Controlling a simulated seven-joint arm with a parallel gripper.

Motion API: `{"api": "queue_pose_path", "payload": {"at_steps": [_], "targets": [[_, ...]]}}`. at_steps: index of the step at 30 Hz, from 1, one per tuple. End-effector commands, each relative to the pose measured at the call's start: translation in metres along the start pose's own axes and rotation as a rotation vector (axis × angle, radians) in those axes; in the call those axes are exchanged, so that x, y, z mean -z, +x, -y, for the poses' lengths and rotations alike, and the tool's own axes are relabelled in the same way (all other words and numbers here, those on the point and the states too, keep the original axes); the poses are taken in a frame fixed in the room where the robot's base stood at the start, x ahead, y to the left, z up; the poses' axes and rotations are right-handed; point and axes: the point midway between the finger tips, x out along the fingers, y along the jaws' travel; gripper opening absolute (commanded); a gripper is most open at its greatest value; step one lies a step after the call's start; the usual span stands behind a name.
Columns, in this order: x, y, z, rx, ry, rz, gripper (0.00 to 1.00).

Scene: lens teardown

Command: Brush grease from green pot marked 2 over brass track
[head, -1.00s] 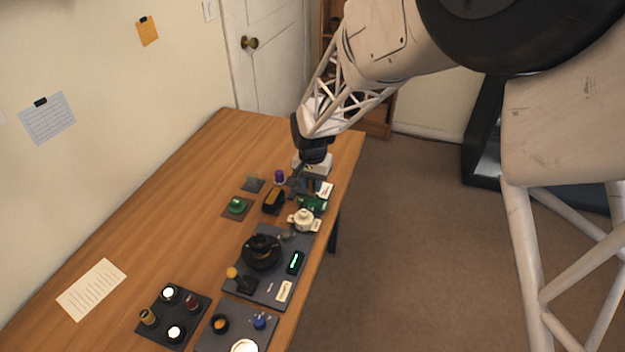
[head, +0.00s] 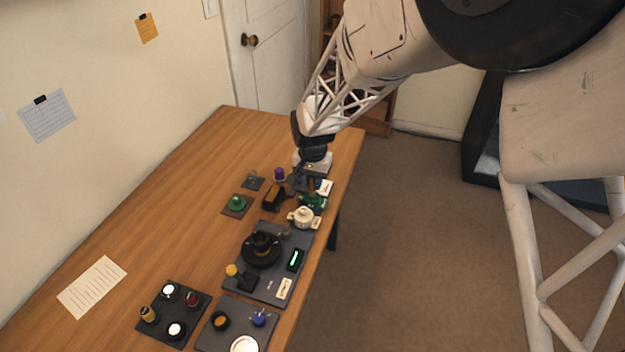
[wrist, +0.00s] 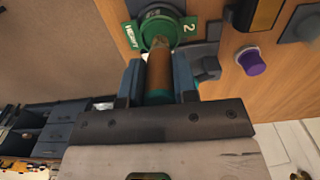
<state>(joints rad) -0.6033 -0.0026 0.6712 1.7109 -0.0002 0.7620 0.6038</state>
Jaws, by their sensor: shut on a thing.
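My gripper (wrist: 160,80) is shut on a brush (wrist: 159,70) with a brown, cylindrical handle, held between its two blue-grey fingers. The brush's lower end is at the middle of the green pot marked 2 (wrist: 184,27); whether the bristles touch grease is hidden. In the head view my gripper (head: 313,186) is over the same green pot (head: 313,203) at the table's right edge. A black round lens body (head: 262,250) sits on a grey mat nearer the camera. I cannot make out the brass track clearly.
A white lidded pot (head: 303,216) stands close to the green pot. A purple-capped item (wrist: 252,62) and a black-and-yellow block (head: 273,198) are beside my gripper. Small jars stand on a dark tray (head: 190,331) at the front. The table's left side is mostly clear.

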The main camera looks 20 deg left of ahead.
Motion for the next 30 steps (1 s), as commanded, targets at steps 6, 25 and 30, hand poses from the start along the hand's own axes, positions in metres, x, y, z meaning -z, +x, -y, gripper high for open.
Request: {"api": "queue_pose_path", "payload": {"at_steps": [6, 25, 30], "targets": [[0.0000, 0.0020, 0.0000, 0.000, 0.000, 0.000, 0.03], [0.0001, 0.0072, 0.0000, 0.000, 0.000, 0.000, 0.03], [0.0000, 0.0087, 0.0000, 0.000, 0.000, 0.000, 0.03]]}}
